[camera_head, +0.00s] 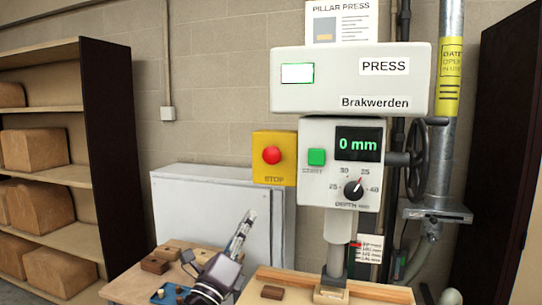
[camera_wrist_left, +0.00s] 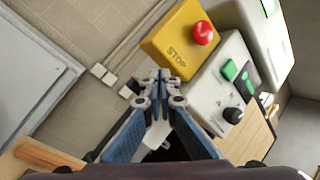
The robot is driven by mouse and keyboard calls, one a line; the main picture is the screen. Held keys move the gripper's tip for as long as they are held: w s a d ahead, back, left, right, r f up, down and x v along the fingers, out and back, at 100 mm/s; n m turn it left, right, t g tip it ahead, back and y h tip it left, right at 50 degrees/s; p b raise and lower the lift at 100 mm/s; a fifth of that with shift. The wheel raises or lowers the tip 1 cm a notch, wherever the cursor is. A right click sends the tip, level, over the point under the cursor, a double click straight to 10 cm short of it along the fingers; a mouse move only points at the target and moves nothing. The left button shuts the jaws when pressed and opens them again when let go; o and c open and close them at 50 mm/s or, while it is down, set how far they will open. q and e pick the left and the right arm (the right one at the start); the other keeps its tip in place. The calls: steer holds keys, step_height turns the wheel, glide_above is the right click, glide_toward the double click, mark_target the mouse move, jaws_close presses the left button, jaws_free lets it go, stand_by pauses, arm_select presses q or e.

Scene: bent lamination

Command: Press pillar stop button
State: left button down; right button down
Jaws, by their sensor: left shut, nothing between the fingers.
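The red stop button (camera_head: 271,155) sits on a yellow box (camera_head: 262,174) marked STOP, on the left side of the pillar press (camera_head: 315,195). In the left wrist view the red button (camera_wrist_left: 203,33) is above and right of my gripper tips, on the tilted yellow box (camera_wrist_left: 172,52). My left gripper (camera_head: 247,219) is shut and empty, pointing up, below and left of the yellow box in the head view. It also shows in the left wrist view (camera_wrist_left: 159,76) with its fingertips together. It looks apart from the button. My right gripper is not in view.
The green start button (camera_head: 316,157), depth knob (camera_head: 353,189) and "0 mm" display (camera_head: 358,144) are right of the stop box. A wooden table (camera_head: 130,287) with small blocks stands below. A shelf (camera_head: 108,150) is at left, a white cabinet (camera_head: 210,205) behind.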

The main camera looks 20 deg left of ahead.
mark_target(272, 155)
arm_select(q)
steer(key=s+d+r+m+h, duration=0.1)
steer(key=s+r+m+h, duration=0.1)
steer(key=r, duration=0.5)
steer(key=s+d+r+m+t+h, duration=0.1)
steer(key=s+d+r+m+h, duration=0.1)
steer(key=r+m, duration=0.4)
steer(key=s+r+h, duration=0.1)
steer(key=s, duration=0.1)
steer(key=shift+s+t, duration=0.3)
steer(key=shift+w, duration=0.1)
steer(key=w+b, duration=0.2)
steer(key=w, duration=0.6)
steer(key=shift+w+d, duration=0.15)
steer(key=shift+w, duration=0.25)
steer(key=shift+b, duration=0.3)
steer(key=shift+w, duration=0.4)
